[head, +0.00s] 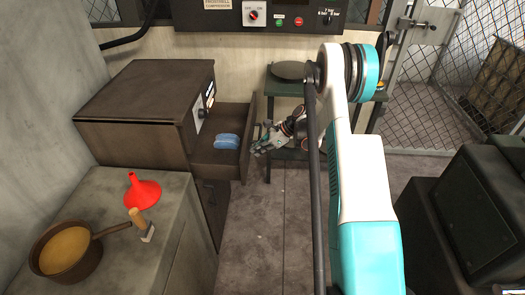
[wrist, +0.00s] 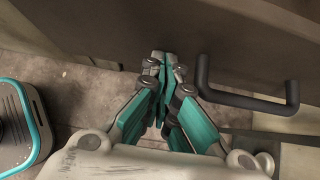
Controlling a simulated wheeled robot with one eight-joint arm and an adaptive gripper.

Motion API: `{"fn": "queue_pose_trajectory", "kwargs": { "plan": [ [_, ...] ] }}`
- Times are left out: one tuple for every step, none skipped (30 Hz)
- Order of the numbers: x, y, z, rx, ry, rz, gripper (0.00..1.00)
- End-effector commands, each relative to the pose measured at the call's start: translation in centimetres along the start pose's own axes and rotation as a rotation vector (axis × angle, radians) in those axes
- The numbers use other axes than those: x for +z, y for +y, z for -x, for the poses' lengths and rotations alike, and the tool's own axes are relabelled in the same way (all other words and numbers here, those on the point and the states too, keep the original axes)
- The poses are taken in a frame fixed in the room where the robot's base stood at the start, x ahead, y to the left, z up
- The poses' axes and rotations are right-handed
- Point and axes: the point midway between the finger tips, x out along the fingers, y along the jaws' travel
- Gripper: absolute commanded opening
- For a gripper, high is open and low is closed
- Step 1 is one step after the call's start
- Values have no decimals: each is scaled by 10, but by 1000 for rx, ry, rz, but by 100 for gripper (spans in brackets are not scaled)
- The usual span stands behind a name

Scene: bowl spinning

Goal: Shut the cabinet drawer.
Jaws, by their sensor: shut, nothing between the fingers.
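The dark brown cabinet (head: 145,105) stands at the left in the head view. Its drawer (head: 222,157) is pulled out to the right, with a blue object (head: 227,141) inside. My gripper (head: 257,150) is beside the outer face of the drawer front, pointing towards it. In the wrist view my gripper (wrist: 165,62) has its fingers together and empty. The fingertips are close to the dark drawer front (wrist: 220,40), to the left of its black bar handle (wrist: 250,101). I cannot tell whether they touch the front.
A grey counter (head: 185,235) in front of the cabinet holds a brown pan (head: 66,250), a red funnel (head: 142,191) and a wooden-handled tool (head: 140,224). A dark green stand (head: 285,88) is behind my gripper. Dark boxes (head: 475,220) stand at right. The floor between is clear.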

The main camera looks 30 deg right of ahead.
Motion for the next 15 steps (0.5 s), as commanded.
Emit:
{"fn": "queue_pose_trajectory", "kwargs": {
  "plan": [
    [8,1,-9,4,-1,4,0],
    [12,1,-13,3,-1,3,0],
    [18,1,-20,3,-1,4,0],
    [23,1,-25,4,-1,4,0],
    [28,1,-30,4,-1,5,0],
    [36,1,-37,4,-1,4,0],
    [41,1,-43,3,-1,4,0],
    [47,1,-48,4,-1,5,0],
    [54,2,-56,4,-1,5,0],
    [60,1,-61,3,-1,4,0],
    [65,1,-67,4,-1,4,0],
    [72,1,-74,4,-1,4,0],
    [78,1,-79,4,-1,4,0],
    [83,1,-84,3,-1,4,0],
    [89,1,-90,3,-1,4,0]
  ]
}}
